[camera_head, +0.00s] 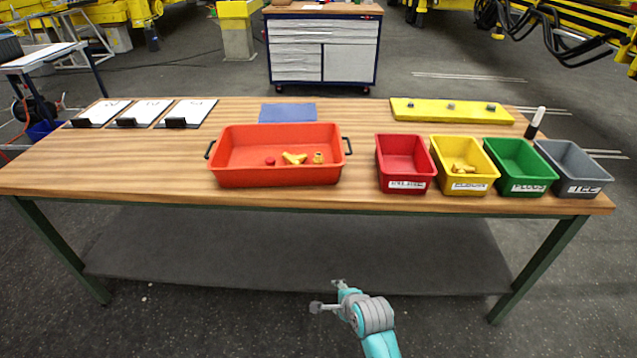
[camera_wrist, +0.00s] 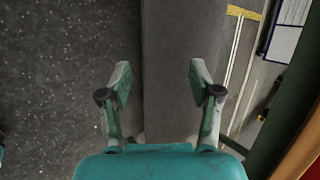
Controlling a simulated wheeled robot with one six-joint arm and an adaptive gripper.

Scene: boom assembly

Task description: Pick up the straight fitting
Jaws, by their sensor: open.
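An orange-red tray (camera_head: 240,178) stands on the wooden table and holds a few small parts. A short brass-yellow fitting (camera_head: 318,157) stands at the right inside the tray and looks like the straight fitting. To its left lie a branched yellow fitting (camera_head: 294,158) and a small red part (camera_head: 270,161). My gripper (camera_head: 327,295) is in front of the table, below the tabletop and well away from the tray. In the wrist view, my gripper (camera_wrist: 160,82) has its fingers wide apart with nothing between them. No fitting shows in the wrist view.
Red (camera_head: 405,168), yellow (camera_head: 466,186), green (camera_head: 518,166) and grey (camera_head: 574,170) bins stand right of the tray; the yellow one holds fittings and the red looks empty. Clipboards (camera_head: 150,112), a blue sheet (camera_head: 288,112) and a yellow plate (camera_head: 450,112) lie behind. The table's front edge lies between gripper and tray.

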